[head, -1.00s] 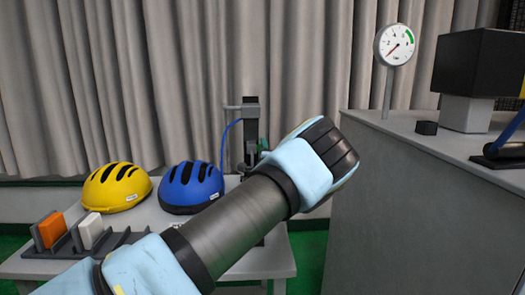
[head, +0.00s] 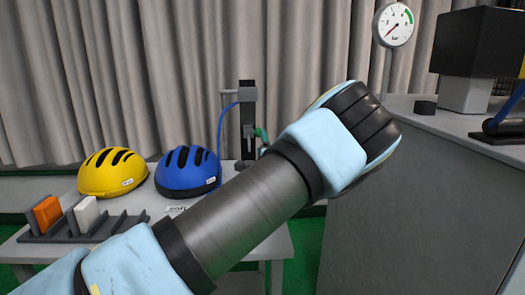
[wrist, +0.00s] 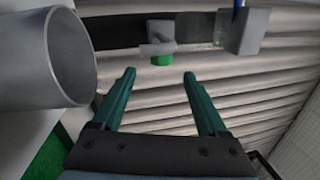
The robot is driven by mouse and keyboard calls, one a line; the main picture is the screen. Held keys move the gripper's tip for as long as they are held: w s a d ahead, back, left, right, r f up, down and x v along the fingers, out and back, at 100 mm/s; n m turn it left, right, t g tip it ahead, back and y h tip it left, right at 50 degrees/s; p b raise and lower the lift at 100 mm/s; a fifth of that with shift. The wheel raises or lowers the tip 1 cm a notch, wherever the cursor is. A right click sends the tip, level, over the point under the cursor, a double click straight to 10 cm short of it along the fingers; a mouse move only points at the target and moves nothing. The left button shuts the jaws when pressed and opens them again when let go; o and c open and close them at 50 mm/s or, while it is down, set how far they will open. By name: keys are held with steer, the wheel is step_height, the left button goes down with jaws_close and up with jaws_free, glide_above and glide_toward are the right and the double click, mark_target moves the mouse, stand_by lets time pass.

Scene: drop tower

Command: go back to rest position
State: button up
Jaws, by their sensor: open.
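My gripper (wrist: 159,74) shows in the wrist view with two dark green fingers spread apart and nothing between them. Beyond the fingertips are grey curtain folds and a dark bar with a light grey fitting and a green knob (wrist: 162,60). In the head view my arm rises from lower left to the middle and covers part of the table. The gripper is mostly hidden behind it; a bit of green beside the tower may be a finger, but I cannot tell.
On the table (head: 270,246) are a yellow helmet (head: 112,173), a blue helmet (head: 188,173), a rack (head: 75,233) with orange and white blocks, and a dark tower (head: 247,105). A grey counter (head: 425,190) with a gauge (head: 393,25) stands right. A grey cylinder (wrist: 75,55) is left in the wrist view.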

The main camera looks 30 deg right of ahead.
steer(key=shift+v, duration=1.1)
